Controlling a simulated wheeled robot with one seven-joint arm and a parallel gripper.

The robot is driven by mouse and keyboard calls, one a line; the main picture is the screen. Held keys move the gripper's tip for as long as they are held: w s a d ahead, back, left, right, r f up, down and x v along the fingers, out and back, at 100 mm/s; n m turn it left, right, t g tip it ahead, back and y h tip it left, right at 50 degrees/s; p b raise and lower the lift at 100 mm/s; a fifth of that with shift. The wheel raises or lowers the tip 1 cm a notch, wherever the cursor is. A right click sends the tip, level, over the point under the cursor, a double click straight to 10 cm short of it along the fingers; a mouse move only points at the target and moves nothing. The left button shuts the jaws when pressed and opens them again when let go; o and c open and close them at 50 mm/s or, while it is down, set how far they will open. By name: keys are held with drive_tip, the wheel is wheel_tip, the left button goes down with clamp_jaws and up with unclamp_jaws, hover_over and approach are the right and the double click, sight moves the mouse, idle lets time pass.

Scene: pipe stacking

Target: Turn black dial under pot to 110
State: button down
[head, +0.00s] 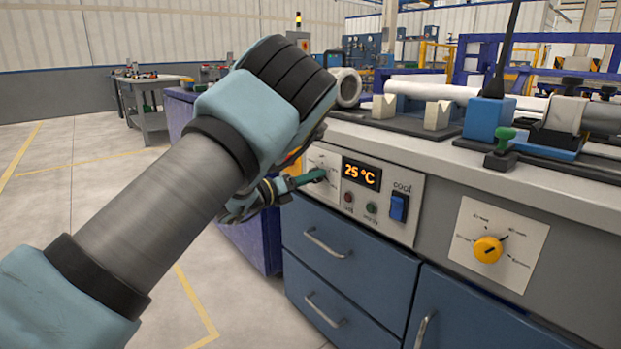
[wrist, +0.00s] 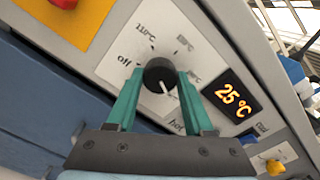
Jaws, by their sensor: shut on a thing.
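The black dial (wrist: 158,74) sits on a white panel with marks around it. In the wrist view, the "110°C" mark (wrist: 146,36) is above the dial and "off" (wrist: 125,59) is to its upper left. A "hot" label is at the lower right, partly by a finger. My gripper (wrist: 160,82) is shut on the dial, one teal finger on each side. In the head view, the fingertips of my gripper (head: 318,176) reach the panel and hide most of the dial. The display (head: 361,173) reads 25 °C. I cannot clearly tell which mark the dial points to.
A blue "cool" switch (head: 398,207) and a yellow knob (head: 488,249) are to the right on the same cabinet. A red button on a yellow plate (wrist: 66,18) is at the wrist view's upper left. A white hollow cylinder (head: 348,88) and pipe supports (head: 437,115) stand on the worktop.

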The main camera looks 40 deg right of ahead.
drive_tip(key=shift+w+r+n+p, duration=0.1)
drive_tip(key=shift+n+p, duration=2.25)
drive_tip(key=shift+n, duration=6.25)
drive_tip(key=shift+w+n+p, duration=0.1)
drive_tip(key=shift+n+p, duration=2.2)
drive_tip(key=shift+n, duration=6.3)
drive_tip(key=shift+s, duration=0.1)
drive_tip(key=shift+c, duration=1.5)
unclamp_jaws()
